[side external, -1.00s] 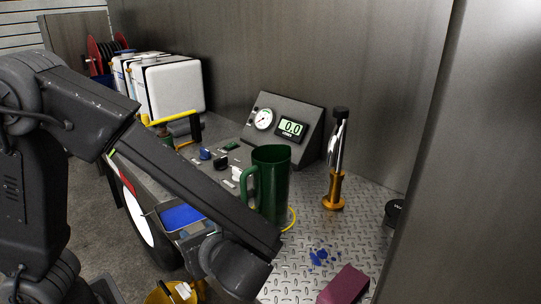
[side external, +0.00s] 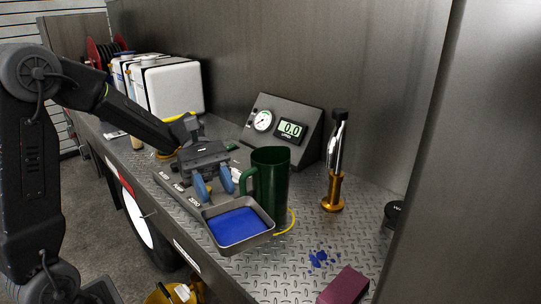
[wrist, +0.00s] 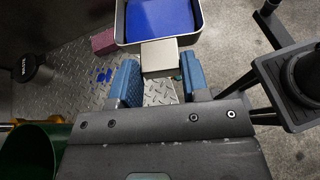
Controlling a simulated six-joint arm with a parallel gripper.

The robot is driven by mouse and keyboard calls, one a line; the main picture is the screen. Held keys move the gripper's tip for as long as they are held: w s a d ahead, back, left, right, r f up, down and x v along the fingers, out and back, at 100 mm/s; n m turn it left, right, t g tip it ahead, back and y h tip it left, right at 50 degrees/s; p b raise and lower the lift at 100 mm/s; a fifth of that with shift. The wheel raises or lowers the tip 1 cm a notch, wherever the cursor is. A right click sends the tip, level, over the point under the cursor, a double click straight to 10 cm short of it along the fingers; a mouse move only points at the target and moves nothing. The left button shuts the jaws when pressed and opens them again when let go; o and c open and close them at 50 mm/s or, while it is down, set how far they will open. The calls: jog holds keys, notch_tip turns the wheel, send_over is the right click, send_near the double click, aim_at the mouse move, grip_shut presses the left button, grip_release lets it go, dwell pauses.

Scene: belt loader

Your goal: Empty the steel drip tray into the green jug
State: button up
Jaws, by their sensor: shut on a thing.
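The steel drip tray (side external: 269,236) holds a flat layer of blue liquid (side external: 238,224) and looks nearly level. In the side view it is just left and in front of the green jug. My gripper (side external: 214,189) is shut on the tray's near tab, and the tray extends out from the fingers. In the wrist view the blue fingers (wrist: 160,82) sit either side of the flat grey tab (wrist: 158,56), with the tray (wrist: 120,24) beyond. The green jug (side external: 271,185) stands upright on the deck, handle toward the left. Its inside is hidden. Its edge shows in the wrist view (wrist: 28,155).
Blue spots (side external: 320,258) and a maroon block (side external: 343,286) are on the treadplate right of the tray. A gold-based, black-topped device (side external: 334,190) stands right of the jug. A gauge panel (side external: 283,130) is behind. A yellow ring (side external: 291,222) lies by the jug's base.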

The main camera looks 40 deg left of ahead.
jog(key=w+a+r+n+t+y, duration=0.2)
jog(key=a+r+n+t+y, duration=0.25)
jog(key=a+n+t, duration=0.4)
jog(key=w+a+r+n+t+y, duration=0.3)
jog(key=a+r+n+t+y, duration=0.15)
jog(key=a+n+t, duration=0.45)
jog(key=shift+w+d+f+m+g, duration=1.15)
jog(key=shift+d+g, duration=0.3)
jog(key=shift+d, duration=1.05)
jog(key=shift+w+d+r+m+g+y, duration=1.15)
jog(key=shift+d+r+m+g+y, duration=0.65)
jog(key=shift+d+r+y, duration=1.5)
jog(key=s+a+f+n+t+h, duration=0.2)
jog(key=a+f+n+t+h, duration=0.15)
jog(key=a+f+h, duration=0.3)
jog(key=s+a+r+n+t, duration=0.1)
jog(key=s+a+r, duration=0.15)
jog(key=a, duration=0.35)
jog(key=w+d+r+n+t+y, duration=0.1)
jog(key=w+d+r+n+y, duration=0.3)
jog(key=d+r, duration=0.5)
jog(key=w+d, duration=0.1)
jog(key=d, duration=0.3)
jog(key=shift+w+d+r, duration=0.2)
jog(key=shift+d+r, duration=0.05)
jog(key=shift+r, duration=0.05)
